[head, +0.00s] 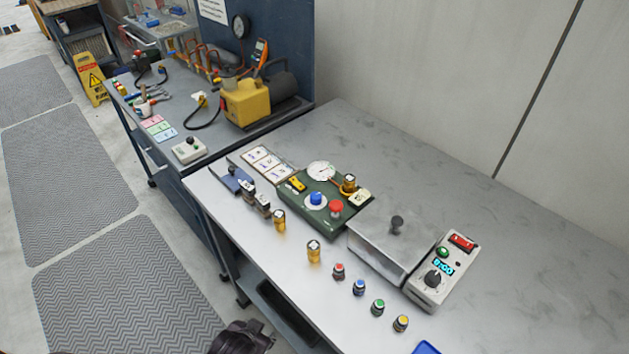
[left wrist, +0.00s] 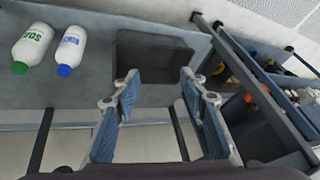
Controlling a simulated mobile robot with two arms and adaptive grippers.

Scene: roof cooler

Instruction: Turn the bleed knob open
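A green box (head: 312,219) stands on the steel table. On its top are a blue knob on a white dial (head: 316,199), a red mushroom-shaped knob (head: 336,207), a round white gauge (head: 320,172) and a brass fitting (head: 349,184). No readable label shows which is the bleed knob. My left gripper (left wrist: 159,85) is open and empty in the left wrist view, above a lower shelf. A dark part at the bottom of the head view appears to be my left arm, away from the green box. My right gripper is not in view.
A metal box with a black knob (head: 385,252) and a grey timer unit (head: 441,272) stand right of the green box. Brass cylinders (head: 279,221) and several coloured-top knobs (head: 359,288) line the front. The lower shelf holds two white bottles (left wrist: 33,45) and a dark bin (left wrist: 153,57).

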